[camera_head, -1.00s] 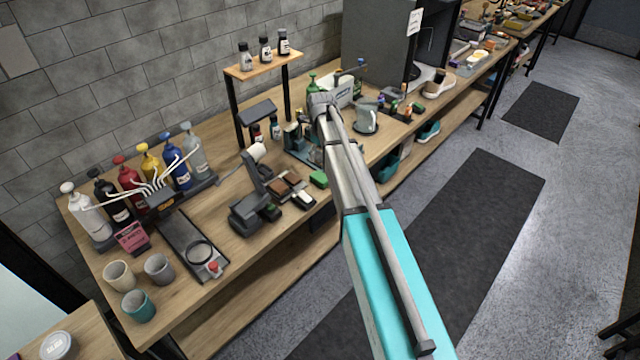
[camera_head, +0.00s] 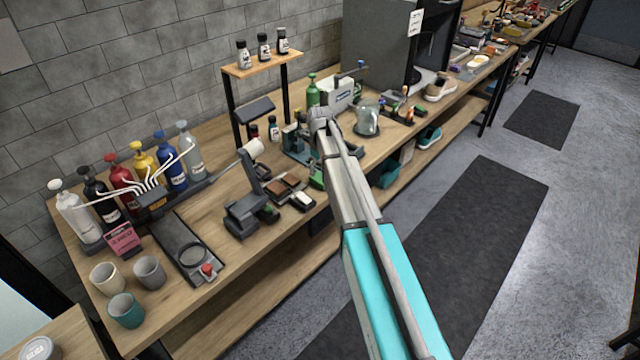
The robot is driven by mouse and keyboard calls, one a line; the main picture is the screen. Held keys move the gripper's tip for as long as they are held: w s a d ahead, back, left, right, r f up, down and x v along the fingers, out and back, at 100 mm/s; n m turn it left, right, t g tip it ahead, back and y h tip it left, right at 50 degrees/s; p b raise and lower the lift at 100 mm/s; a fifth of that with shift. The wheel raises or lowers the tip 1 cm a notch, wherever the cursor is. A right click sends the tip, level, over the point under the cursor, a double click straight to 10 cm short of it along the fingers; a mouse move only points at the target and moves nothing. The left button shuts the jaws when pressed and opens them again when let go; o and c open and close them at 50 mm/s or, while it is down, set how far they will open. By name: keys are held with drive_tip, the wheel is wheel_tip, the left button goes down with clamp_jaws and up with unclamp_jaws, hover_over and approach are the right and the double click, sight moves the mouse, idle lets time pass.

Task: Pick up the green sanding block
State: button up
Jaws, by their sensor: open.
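A bright green block (camera_head: 316,179), which looks like the sanding block, lies near the front edge of the wooden workbench (camera_head: 215,285). My arm link passes right beside it and covers part of it. To its left are brown blocks and a white-topped block (camera_head: 303,200). My arm reaches up from the bottom of the picture to a grey joint over the bench, beyond the green block. My gripper does not show; it is hidden behind or below the arm.
A dark device (camera_head: 245,215) stands left of the blocks. A glass jar (camera_head: 368,118) and a green bottle (camera_head: 312,90) stand near the arm's grey joint. Pump bottles (camera_head: 122,180) and cups (camera_head: 126,310) fill the left end. The floor in front is open.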

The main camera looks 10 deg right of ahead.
sight(320, 177)
idle(0.3)
drive_tip(key=shift+w+f+b, duration=0.15)
drive_tip(key=shift+f+b, duration=2.45)
drive_tip(key=shift+c, duration=0.3)
drive_tip(key=c, duration=1.1)
drive_tip(key=shift+r, duration=0.15)
wheel_tip(320, 177, up, 3)
drive_tip(key=p, duration=0.3)
drive_tip(key=s+d+r+p, duration=0.1)
drive_tip(key=s+r+p, duration=0.2)
drive_tip(key=s, duration=0.1)
drive_tip(key=s+d+r+p, duration=0.2)
drive_tip(key=s+r+p, duration=0.1)
drive_tip(key=s, duration=0.1)
drive_tip(key=s+d+r+p, duration=0.2)
drive_tip(key=s+r+p, duration=0.1)
drive_tip(key=s+p, duration=0.1)
drive_tip(key=shift+s+r, duration=0.4)
drive_tip(key=shift+s, duration=0.15)
